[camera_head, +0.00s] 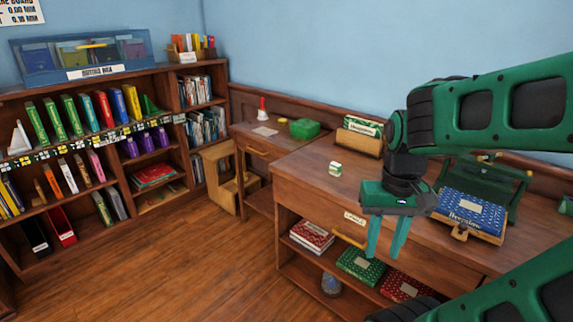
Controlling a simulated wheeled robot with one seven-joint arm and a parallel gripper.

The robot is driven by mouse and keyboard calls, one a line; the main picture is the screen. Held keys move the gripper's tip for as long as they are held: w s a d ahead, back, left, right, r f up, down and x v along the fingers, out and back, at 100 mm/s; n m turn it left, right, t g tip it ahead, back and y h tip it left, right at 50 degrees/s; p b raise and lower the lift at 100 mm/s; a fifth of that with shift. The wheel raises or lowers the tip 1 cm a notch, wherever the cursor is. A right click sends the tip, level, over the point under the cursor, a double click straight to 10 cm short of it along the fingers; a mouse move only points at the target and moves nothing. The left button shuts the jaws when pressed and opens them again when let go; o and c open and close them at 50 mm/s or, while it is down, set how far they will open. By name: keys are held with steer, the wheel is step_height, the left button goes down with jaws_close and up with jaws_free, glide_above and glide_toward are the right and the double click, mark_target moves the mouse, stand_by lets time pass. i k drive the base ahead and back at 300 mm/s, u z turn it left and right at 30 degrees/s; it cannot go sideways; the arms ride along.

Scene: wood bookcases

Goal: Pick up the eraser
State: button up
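A small white and green block (335,168), which looks like the eraser, lies on the wooden desk top (310,182) near its left part. Its label is too small to read. My gripper (384,256) points down in front of the desk, to the right of the block and nearer to me. Its two green fingers are apart with nothing between them. The block is in plain view and my gripper does not touch it.
A green box (361,127) in a wooden holder stands behind the block. A blue patterned box (469,214) lies right of my gripper. A lower side table (245,130) holds a green case (305,129). A bookcase (160,92) fills the left. The floor (190,265) is clear.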

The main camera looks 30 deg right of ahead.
mark_target(335, 170)
steer(key=z, duration=0.15)
steer(key=i, duration=1.05)
steer(key=z, duration=0.45)
